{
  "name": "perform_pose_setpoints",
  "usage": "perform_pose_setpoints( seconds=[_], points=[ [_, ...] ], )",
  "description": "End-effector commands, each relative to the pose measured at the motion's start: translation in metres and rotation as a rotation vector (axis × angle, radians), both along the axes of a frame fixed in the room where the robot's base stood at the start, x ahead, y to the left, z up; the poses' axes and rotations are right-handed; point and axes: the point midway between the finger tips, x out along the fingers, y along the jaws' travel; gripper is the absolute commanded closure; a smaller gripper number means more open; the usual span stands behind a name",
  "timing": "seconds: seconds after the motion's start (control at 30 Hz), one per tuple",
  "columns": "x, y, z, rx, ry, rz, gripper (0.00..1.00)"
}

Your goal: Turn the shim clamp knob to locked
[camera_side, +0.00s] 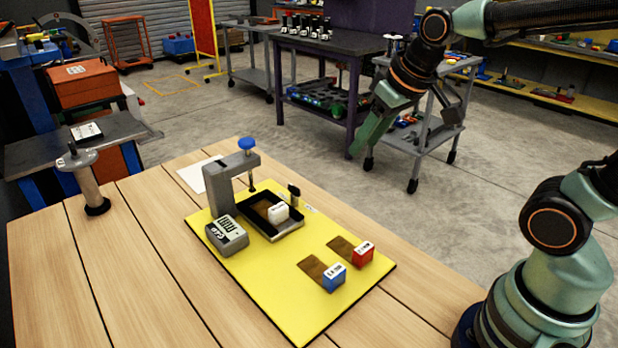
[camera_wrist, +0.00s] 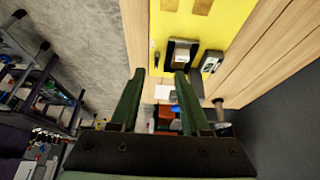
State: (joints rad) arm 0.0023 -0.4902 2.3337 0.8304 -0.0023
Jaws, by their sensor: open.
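A small black upright knob (camera_side: 293,191) stands at the far right edge of a black tray (camera_side: 287,230), next to small white labels (camera_side: 311,209). A white block (camera_side: 278,211) sits in the tray. A grey bracket (camera_side: 217,187) carries a blue round knob (camera_side: 247,144) on a screw above the tray's far left corner. I cannot tell which knob is the shim clamp knob, and the label text is too small to read. My gripper (camera_side: 362,150) is open and empty, raised well above and right of the tray. In the wrist view, its fingers (camera_wrist: 160,74) are spread apart, touching nothing.
A grey gauge with a display (camera_side: 227,236) stands left of the tray on the yellow board (camera_side: 300,305). Red (camera_side: 362,254) and blue (camera_side: 334,277) blocks stand beside brown patches. A grey post (camera_side: 91,185) stands at the table's left. The board's near end is clear.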

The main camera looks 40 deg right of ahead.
Motion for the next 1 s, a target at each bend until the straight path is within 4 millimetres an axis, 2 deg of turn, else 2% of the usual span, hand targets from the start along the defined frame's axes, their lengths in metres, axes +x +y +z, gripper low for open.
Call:
perform_pose_setpoints(
  seconds=[0.03, 0.27, 0.5, 0.7, 0.87, 1.0],
  points=[
    [0.015, 0.0, -0.004, 0.0, 0.015, 0.0, 0.54],
    [0.078, -0.002, -0.025, -0.002, 0.042, -0.001, 0.54],
    [0.134, -0.004, -0.065, -0.003, 0.066, -0.001, 0.54],
    [0.156, -0.004, -0.087, -0.003, 0.074, -0.001, 0.54],
    [0.161, -0.004, -0.095, -0.003, 0.077, -0.001, 0.54],
    [0.166, -0.004, -0.11, -0.003, 0.079, -0.001, 0.54]
  ],
)
